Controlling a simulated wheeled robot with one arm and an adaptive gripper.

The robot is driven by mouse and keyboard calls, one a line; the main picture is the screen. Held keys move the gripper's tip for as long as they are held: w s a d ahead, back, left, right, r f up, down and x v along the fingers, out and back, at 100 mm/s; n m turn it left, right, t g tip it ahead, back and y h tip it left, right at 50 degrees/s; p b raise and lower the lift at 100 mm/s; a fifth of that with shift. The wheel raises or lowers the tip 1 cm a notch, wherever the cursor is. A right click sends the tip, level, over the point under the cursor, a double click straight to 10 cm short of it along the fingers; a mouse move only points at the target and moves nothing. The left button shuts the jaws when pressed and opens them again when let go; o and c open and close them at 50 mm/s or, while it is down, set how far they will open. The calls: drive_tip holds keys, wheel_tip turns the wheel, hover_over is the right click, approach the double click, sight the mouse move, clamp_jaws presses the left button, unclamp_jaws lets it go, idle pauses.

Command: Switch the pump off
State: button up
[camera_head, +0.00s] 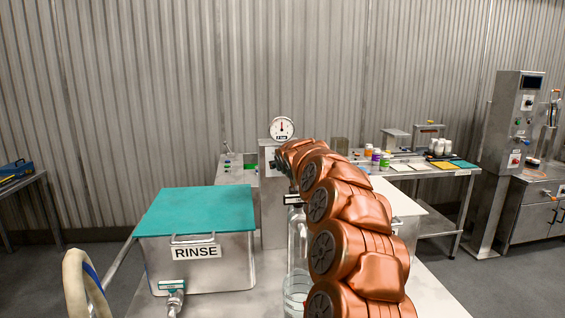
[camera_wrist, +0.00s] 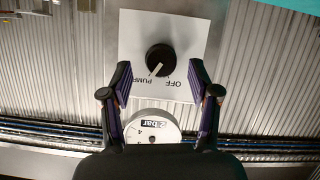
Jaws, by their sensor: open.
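The pump switch is a round black knob (camera_wrist: 160,60) on a white label plate (camera_wrist: 190,35) in the wrist view. The plate's words appear upside down, "PUMP" at lower left and "OFF" at lower right. The knob's white pointer line slants to the lower left, towards "PUMP". My gripper (camera_wrist: 160,66) is open, with one finger on each side of the knob in the picture and gaps between. I cannot tell how far the fingertips are from the plate. In the head view my copper-coloured arm hides the knob.
A round gauge (camera_head: 283,128) tops the steel cabinet; it also shows between my fingers in the wrist view (camera_wrist: 152,128). A rinse tank (camera_head: 200,262) with a teal lid stands at left. A clear bottle (camera_head: 297,240) stands beside my arm. A side table (camera_head: 440,172) holds jars.

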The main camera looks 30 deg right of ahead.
drive_tip(key=shift+p+x, duration=0.45)
drive_tip(key=shift+x, duration=0.7)
drive_tip(key=shift+f, duration=0.1)
drive_tip(key=c, duration=1.2)
drive_tip(key=shift+o, duration=0.2)
